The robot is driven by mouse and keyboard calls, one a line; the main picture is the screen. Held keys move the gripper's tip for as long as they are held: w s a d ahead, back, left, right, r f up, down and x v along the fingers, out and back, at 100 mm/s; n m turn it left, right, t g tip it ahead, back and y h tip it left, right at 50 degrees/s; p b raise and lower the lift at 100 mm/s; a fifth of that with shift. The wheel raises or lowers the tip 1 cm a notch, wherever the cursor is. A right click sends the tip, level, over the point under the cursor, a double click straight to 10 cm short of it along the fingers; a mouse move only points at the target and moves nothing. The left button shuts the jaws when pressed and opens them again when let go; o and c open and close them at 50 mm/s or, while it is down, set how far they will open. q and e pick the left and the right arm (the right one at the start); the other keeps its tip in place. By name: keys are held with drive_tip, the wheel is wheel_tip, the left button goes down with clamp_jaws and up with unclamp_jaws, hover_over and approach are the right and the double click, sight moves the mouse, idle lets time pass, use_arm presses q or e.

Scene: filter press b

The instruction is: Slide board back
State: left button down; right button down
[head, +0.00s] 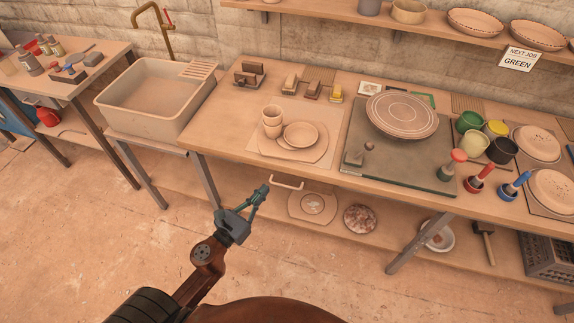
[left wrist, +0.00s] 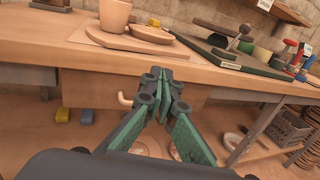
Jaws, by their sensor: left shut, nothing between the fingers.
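A pale board (head: 318,152) lies on the workbench, its front side close to the front edge. My right gripper is not in view.
A drawer with a pale handle (head: 286,183) is under the bench top, close to my gripper. A dark green slab (head: 385,163) with a round platter (head: 402,115) lies right of the board. Several small tools (head: 290,82) stand behind it. A sink (head: 150,100) is left.

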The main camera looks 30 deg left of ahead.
sight(286, 167)
use_arm(q)
drive_tip(key=w, duration=0.9)
drive_tip(key=w+d, duration=0.1)
drive_tip(key=w, duration=0.3)
drive_tip(key=shift+w, duration=0.4)
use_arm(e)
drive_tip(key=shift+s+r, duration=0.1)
use_arm(q)
drive_tip(key=shift+a, duration=0.1)
